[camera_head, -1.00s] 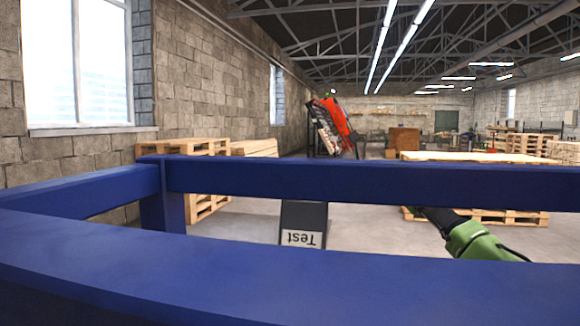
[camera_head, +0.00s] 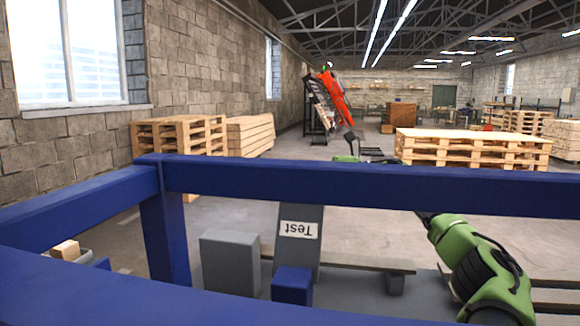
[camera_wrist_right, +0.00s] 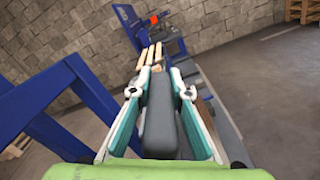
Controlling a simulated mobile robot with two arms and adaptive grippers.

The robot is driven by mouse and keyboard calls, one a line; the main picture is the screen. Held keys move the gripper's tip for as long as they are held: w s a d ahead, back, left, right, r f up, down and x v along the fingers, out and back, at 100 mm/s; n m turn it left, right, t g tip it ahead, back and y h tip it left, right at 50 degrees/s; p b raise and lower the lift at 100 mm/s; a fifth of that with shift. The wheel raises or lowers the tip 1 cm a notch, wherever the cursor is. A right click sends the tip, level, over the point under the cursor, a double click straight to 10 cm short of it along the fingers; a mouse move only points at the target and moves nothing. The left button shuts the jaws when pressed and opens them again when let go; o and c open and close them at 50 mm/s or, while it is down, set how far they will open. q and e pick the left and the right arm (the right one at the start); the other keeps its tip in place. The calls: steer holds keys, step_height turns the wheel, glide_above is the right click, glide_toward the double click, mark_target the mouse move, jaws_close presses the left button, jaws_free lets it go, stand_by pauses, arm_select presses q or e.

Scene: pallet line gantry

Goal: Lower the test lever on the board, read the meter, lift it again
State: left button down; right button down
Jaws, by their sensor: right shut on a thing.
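A grey board or plate with a white label reading "Test" (camera_head: 299,230), upside down, leans behind the blue beam in the head view. The beam hides its top. In the right wrist view, my right gripper (camera_wrist_right: 160,91) is shut on a dark grey bar (camera_wrist_right: 161,125), with one finger along each side. I cannot tell whether this bar is the labelled piece. In the head view my green right arm comes in from the lower right and passes behind the beam, which hides much of it. My left gripper is out of view. No meter can be made out.
A blue beam (camera_head: 370,188) crosses in front, joined to a blue post (camera_head: 163,225). Wooden pallets (camera_head: 470,149) and a tilted red machine (camera_head: 333,97) stand behind. Open floor lies between.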

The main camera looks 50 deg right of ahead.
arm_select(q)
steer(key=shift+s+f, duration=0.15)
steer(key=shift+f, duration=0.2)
arm_select(e)
steer(key=shift+f, duration=0.1)
steer(key=c, duration=1.9)
jaws_free()
steer(key=shift+d, duration=0.1)
steer(key=shift+s, duration=0.15)
steer(key=shift+s+d, duration=0.25)
steer(key=shift+s, duration=0.15)
steer(key=shift+v, duration=3.15)
